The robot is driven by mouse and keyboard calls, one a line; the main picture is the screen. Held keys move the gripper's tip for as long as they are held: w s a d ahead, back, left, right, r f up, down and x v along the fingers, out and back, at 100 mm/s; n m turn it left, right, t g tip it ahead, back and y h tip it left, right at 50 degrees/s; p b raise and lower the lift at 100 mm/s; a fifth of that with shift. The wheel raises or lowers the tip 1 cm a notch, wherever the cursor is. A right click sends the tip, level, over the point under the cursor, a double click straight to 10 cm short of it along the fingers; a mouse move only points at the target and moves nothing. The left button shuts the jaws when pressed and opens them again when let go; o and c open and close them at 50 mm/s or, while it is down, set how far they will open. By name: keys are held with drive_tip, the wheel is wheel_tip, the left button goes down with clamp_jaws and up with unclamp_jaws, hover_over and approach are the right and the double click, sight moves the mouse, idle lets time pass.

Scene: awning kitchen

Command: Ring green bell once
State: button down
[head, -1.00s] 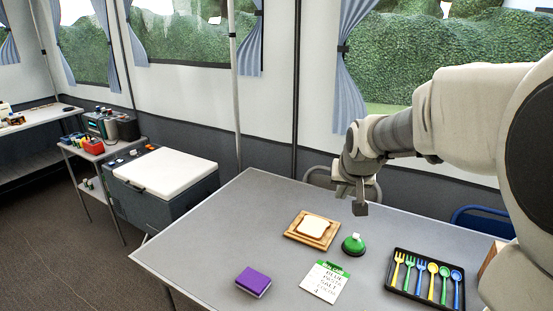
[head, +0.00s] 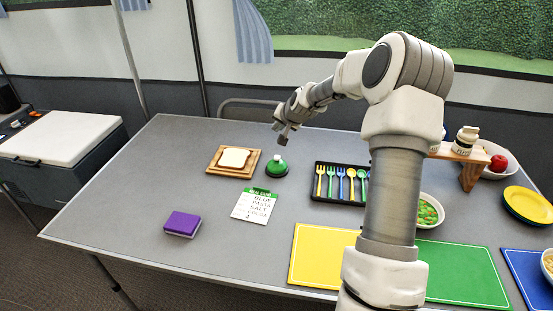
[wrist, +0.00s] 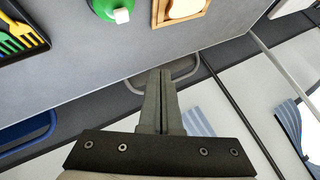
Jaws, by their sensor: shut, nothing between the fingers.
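The green bell (head: 276,169), a dome with a white button on top, stands on the grey table (head: 330,135) between the bread board and the cutlery tray. In the wrist view the bell (wrist: 115,8) is at the top edge, partly cut off. My gripper (head: 281,141) is above and slightly beyond the bell in the head view, apart from it. In the wrist view my gripper (wrist: 160,75) has its fingers together with nothing between them.
A wooden board with bread (head: 233,160) is left of the bell, and a black cutlery tray (head: 340,196) is right. A notepad (head: 257,206) and a purple sponge (head: 182,223) lie nearer. Yellow and green mats, a bowl and a wooden stand are on the right.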

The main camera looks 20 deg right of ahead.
sight(277, 158)
drive_tip(key=shift+w+d+f, duration=0.1)
drive_tip(key=shift+d+f, duration=0.05)
drive_tip(key=shift+d, duration=0.05)
drive_tip(key=shift+f, duration=0.1)
drive_tip(key=shift+f+b, duration=2.75)
drive_tip(key=shift+f, duration=1.6)
drive_tip(key=shift+f, duration=0.1)
drive_tip(key=shift+f+b, duration=0.3)
drive_tip(key=shift+b, duration=0.1)
drive_tip(key=shift+f+b, duration=0.5)
drive_tip(key=shift+f, duration=0.05)
drive_tip(key=shift+r, duration=0.1)
drive_tip(key=shift+r+p, duration=0.5)
drive_tip(key=shift+r, duration=0.35)
